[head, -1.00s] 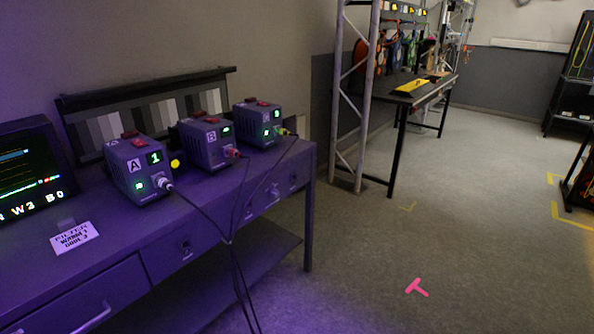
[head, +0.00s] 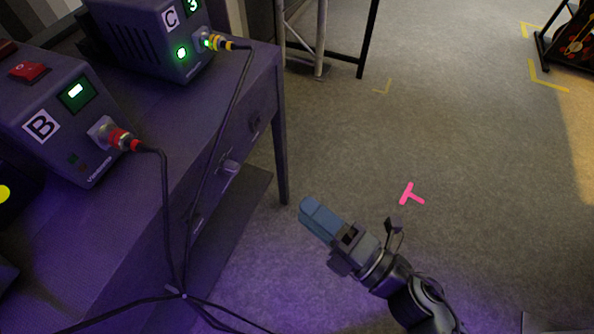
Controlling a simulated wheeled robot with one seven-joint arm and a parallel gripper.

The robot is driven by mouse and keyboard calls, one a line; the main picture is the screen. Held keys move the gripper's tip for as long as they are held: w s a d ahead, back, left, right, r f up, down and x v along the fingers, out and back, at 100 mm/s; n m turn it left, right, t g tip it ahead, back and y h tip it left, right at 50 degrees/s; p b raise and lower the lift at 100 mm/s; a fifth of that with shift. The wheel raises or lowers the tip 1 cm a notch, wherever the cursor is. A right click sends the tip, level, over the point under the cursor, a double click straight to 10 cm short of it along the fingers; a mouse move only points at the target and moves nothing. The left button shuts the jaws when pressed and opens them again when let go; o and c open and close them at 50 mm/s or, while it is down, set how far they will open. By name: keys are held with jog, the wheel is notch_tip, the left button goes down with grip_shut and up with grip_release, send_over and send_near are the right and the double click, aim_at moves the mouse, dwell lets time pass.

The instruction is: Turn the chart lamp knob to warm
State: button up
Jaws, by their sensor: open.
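My gripper (head: 313,211), with blue-grey fingers, hangs over the floor to the right of the purple-lit desk and points to the upper left. It is open, with nothing seen between its fingers. A smaller dark fitting (head: 255,124) sits farther along that face. I cannot tell which of these is the chart lamp knob, and no warm marking is readable. The gripper is apart from the desk. The grey-striped chart is out of view.
Box B (head: 62,122) and box C (head: 160,38) stand on the desk (head: 150,185). Their black cables (head: 167,215) drop over the front edge and meet in a bundle left of my gripper. A truss leg (head: 320,40) stands behind.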

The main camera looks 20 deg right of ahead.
aim_at(237, 170)
jog(key=shift+w+a+f+n+g+y+b, duration=0.4)
jog(key=shift+w+a+f+n+g, duration=0.3)
jog(key=shift+w+a+n, duration=1.4)
jog(key=shift+w+a+f+n+g+y+b, duration=0.35)
jog(key=shift+w+a+f+n+g, duration=0.35)
jog(key=shift+w+a, duration=1.6)
jog(key=shift+w+a+f+n+g+y+b, duration=0.3)
jog(key=shift+w+a+f+n+g+y, duration=0.75)
jog(key=shift+w, duration=2.15)
jog(key=shift+a+r+n+t+h, duration=0.1)
jog(key=shift+r+n+t+h, duration=0.2)
jog(key=shift+n+t+h, duration=0.3)
jog(key=shift+c, duration=0.3)
grip_shut()
